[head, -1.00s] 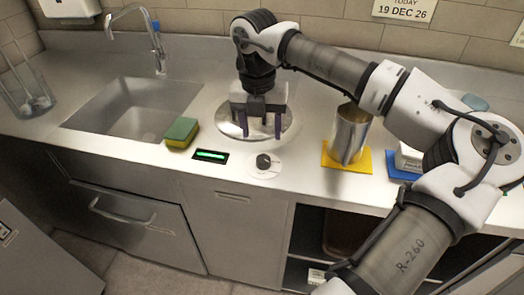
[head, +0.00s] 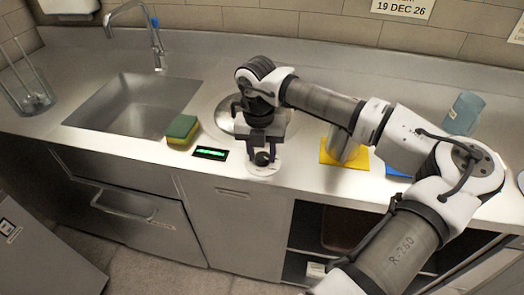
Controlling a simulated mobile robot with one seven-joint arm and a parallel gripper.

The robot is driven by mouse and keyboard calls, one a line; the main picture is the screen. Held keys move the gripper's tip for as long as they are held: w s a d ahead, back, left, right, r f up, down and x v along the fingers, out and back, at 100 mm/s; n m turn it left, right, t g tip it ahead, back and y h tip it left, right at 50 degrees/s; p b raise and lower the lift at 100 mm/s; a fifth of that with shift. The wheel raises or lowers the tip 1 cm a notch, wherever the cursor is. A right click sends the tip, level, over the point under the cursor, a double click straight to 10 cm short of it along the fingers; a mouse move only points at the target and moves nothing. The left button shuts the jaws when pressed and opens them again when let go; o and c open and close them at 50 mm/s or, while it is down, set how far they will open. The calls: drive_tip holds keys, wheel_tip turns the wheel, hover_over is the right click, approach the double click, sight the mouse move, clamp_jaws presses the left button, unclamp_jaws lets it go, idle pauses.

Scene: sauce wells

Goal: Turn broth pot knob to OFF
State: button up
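The broth pot knob (head: 262,159) is a small dark round knob on a white dial plate (head: 263,170) set in the steel counter near its front edge. My gripper (head: 262,155) points down at the knob, with one dark finger on each side of it. The fingers partly hide the knob, and I cannot tell whether they touch it. The knob's pointer and the dial marks are too small to read. A green lit display (head: 210,153) glows to the left of the dial. The round steel lid or plate (head: 224,115) behind is partly hidden by my arm.
A green and yellow sponge (head: 182,130) lies left of the display, beside the sink (head: 130,105). A steel cup (head: 345,146) stands on a yellow mat (head: 330,158) to the right, partly behind my arm. A bluish clear container (head: 464,112) stands farther right.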

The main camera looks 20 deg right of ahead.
drive_tip(key=c, duration=0.5)
